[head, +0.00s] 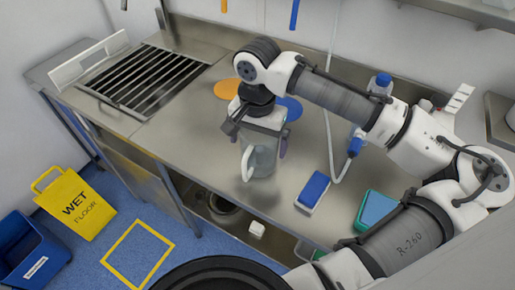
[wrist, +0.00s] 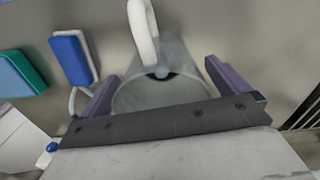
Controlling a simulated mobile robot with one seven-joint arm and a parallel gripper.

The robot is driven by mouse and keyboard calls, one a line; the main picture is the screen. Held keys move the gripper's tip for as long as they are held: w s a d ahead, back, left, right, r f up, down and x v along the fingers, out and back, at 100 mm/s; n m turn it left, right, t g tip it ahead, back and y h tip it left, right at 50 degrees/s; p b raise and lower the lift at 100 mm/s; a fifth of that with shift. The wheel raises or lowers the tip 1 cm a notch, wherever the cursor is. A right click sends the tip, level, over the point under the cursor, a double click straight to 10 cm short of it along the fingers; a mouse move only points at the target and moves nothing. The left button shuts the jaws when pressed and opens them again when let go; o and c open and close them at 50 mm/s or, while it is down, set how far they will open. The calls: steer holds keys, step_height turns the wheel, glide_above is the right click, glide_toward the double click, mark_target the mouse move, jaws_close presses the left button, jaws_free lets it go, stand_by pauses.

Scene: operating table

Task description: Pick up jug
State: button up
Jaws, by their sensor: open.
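The jug (head: 262,160) is a clear, greyish vessel with a white handle. It stands on the steel worktop under my gripper (head: 262,147). In the wrist view the jug (wrist: 160,92) lies between the two purple fingers of my gripper (wrist: 165,90), its white handle pointing to the top of the picture. The fingers are apart, one on each side of the jug. I see a gap on the right side; whether the left finger touches the jug I cannot tell. The gripper body hides part of the jug's rim.
A blue and white brush or sponge (head: 313,190) and a teal tray-like item (head: 376,211) lie to the right. Orange (head: 227,88) and blue (head: 290,107) discs lie behind. A bottle (head: 380,84) stands at the back. A drain grate (head: 147,78) is at left.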

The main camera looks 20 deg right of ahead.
steer(key=shift+f, duration=0.1)
steer(key=shift+c, duration=0.3)
steer(key=c, duration=0.9)
steer(key=shift+c, duration=0.2)
